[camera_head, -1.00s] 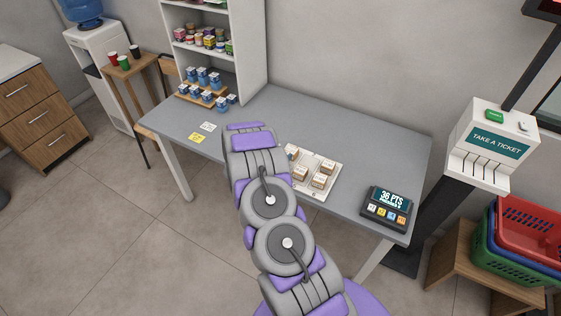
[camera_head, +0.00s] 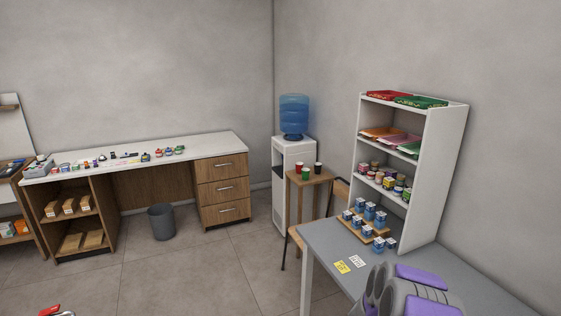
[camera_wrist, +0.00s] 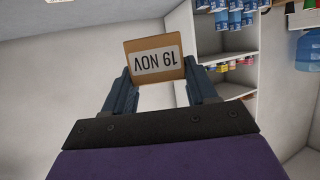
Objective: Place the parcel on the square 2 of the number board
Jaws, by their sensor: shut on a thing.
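In the wrist view, my gripper (camera_wrist: 158,85) is shut on a small brown cardboard parcel (camera_wrist: 154,46). The parcel has a white label that reads "19 NOV" upside down in this view. It is held up off any surface, between the two dark fingers. In the head view only part of my arm shows at the bottom right, and the gripper and parcel are not in that picture. The number board and its square 2 are not in either current view.
A grey table (camera_head: 325,243) with blue boxes on a wooden riser (camera_head: 366,233) and a white shelf (camera_head: 447,170) stand at the right. A water cooler (camera_head: 293,160) and small stool (camera_head: 311,181) stand behind. A long counter (camera_head: 140,158) is at left. Floor between is open.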

